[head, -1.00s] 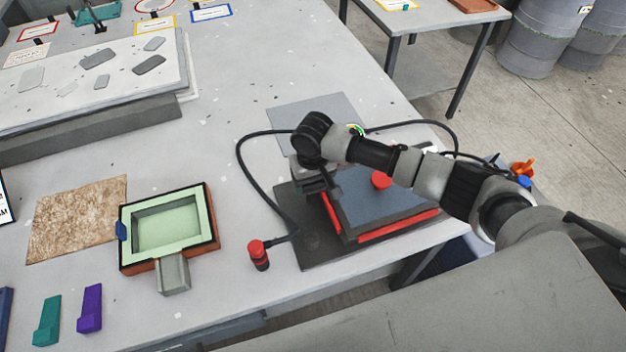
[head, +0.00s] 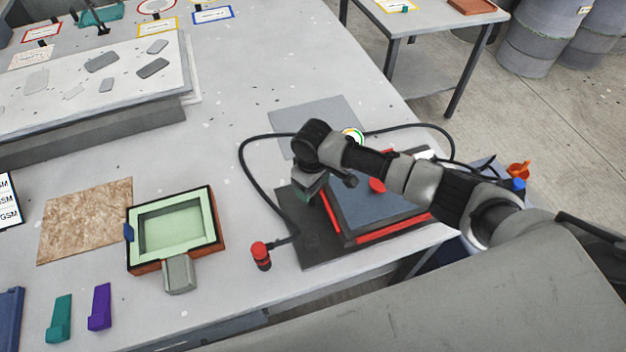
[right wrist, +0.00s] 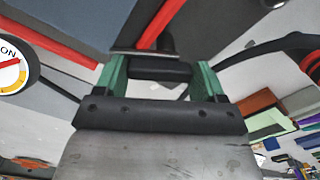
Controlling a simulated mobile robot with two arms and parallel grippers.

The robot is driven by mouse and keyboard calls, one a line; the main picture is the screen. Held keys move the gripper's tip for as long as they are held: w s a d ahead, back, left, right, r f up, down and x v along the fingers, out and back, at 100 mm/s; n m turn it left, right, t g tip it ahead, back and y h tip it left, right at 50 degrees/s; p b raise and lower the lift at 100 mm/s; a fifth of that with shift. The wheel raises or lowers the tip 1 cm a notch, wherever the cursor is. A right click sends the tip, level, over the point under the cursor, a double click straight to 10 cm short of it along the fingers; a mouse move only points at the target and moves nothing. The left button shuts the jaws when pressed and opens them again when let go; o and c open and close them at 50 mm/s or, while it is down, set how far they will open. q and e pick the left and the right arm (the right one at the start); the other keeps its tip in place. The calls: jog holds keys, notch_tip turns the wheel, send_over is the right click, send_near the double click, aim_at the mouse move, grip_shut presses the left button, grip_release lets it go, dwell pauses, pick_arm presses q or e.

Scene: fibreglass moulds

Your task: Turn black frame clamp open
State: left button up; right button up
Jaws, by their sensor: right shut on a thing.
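The frame (head: 385,227) has red edges around a dark blue-grey panel and lies on a dark base plate (head: 312,252) at the right of the table. My right gripper (head: 304,191) is at the frame's left corner. In the right wrist view, the green fingers of my right gripper (right wrist: 160,82) stand on both sides of a black block, the black clamp (right wrist: 160,69), and are shut on it. The clamp lies close to the red frame edge (right wrist: 160,25). In the head view the clamp is hidden or too small to make out. My left gripper is not in view.
My right arm crosses over the panel and hides part of it. A black hose loops left to a red-topped fitting (head: 261,256). A round gauge (right wrist: 12,66) is near the gripper.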

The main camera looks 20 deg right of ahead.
jog(key=n, duration=0.2)
jog(key=n+p, duration=0.1)
jog(key=n, duration=0.2)
jog(key=shift+w+a+r+n, duration=0.1)
jog(key=shift+w+a+n, duration=0.1)
jog(key=shift+n, duration=0.1)
jog(key=n, duration=0.6)
jog(key=shift+a, duration=0.15)
jog(key=o, duration=0.9)
jog(key=shift+o, duration=0.2)
notch_tip(320, 180, up, 11)
jog(key=b, duration=0.1)
dwell(0.3)
